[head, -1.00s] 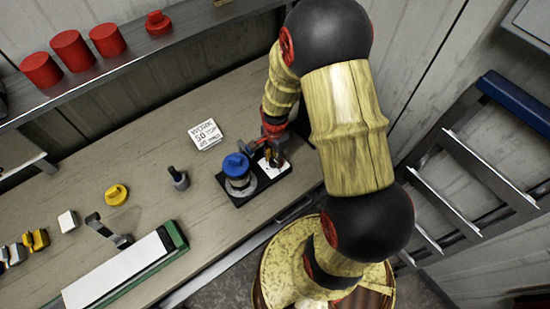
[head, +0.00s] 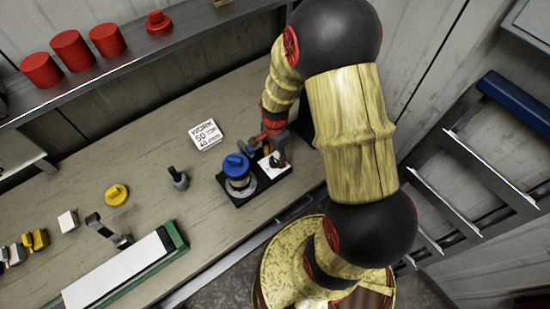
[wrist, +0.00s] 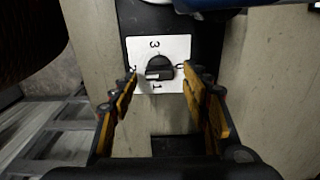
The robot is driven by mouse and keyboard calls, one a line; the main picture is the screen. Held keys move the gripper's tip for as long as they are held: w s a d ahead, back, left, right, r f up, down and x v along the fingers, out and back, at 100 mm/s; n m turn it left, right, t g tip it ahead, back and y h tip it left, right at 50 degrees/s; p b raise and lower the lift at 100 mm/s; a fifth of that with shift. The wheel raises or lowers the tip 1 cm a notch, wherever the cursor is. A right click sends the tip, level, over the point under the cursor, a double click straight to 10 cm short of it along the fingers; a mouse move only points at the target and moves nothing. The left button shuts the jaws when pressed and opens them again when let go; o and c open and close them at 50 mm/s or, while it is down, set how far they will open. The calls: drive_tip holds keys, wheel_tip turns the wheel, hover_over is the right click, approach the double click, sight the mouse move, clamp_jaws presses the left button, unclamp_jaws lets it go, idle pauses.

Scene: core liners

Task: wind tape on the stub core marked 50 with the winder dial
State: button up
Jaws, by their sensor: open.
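The winder (head: 225,188) is a black base on the bench, with a blue-capped grey core (head: 240,185) standing at its left end. A white dial plate (head: 267,172) is at its right end. In the wrist view, the plate (wrist: 184,46) has a black dial knob (wrist: 160,66), with 3 above and 1 below; the side figures are partly covered. The knob's pale bar lies roughly sideways. My gripper (wrist: 163,103) is open, its yellow-padded fingers apart on either side of the knob's near side, with nothing between them. No 50 is readable on any core.
A white card (head: 206,135) with a 50 lies behind the winder. A small dark stemmed piece (head: 178,180) and a yellow knobbed piece (head: 116,195) stand left. A green-edged white block (head: 115,273) lies in front. Red cylinders (head: 72,50) sit on the back shelf.

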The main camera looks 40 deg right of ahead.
sight(276, 160)
wheel_tip(276, 160, up, 10)
idle(0.4)
idle(0.4)
drive_tip(key=s+a+r+n+t+b, duration=0.2)
drive_tip(key=s+a+r+n+b, duration=0.1)
drive_tip(key=s+a+r+n, duration=0.3)
drive_tip(key=s+a+r+n+t+b, duration=0.3)
drive_tip(key=s+a+r+n, duration=0.3)
drive_tip(key=r+n, duration=0.4)
drive_tip(key=shift+s+a+r+n+t+b, duration=0.15)
drive_tip(key=shift+a+r+n+t+b, duration=0.2)
drive_tip(key=shift+n+b, duration=0.45)
